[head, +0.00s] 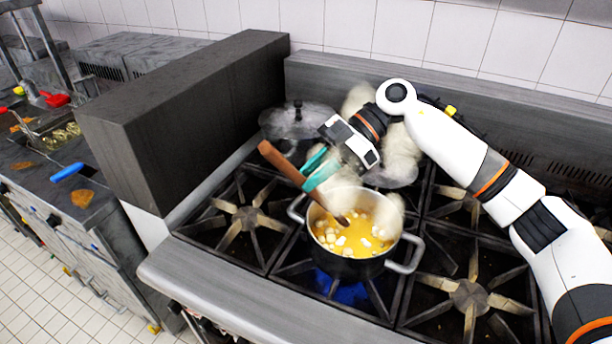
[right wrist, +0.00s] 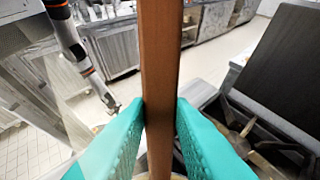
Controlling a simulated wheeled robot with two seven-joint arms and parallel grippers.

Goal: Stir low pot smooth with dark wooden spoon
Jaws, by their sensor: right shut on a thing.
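The low pot (head: 340,266) stands on a burner with a blue flame beneath it. It holds a yellow mix with several white lumps, and steam partly veils it. The dark wooden spoon (head: 279,161) slants down into the pot, its lower end in the yellow mix. My right gripper (head: 318,172) is shut on the spoon's handle above the pot's back left rim. In the right wrist view the handle (right wrist: 160,60) runs between the teal fingers. My left gripper (right wrist: 109,101) shows small at the left there; its jaws are too small to read.
A lidded pot (head: 290,125) stands at the back left of the stove, and another steaming pot (head: 392,178) is behind the low pot. A dark block-shaped wall (head: 160,110) bounds the stove on the left. The front left burner (head: 245,218) is bare.

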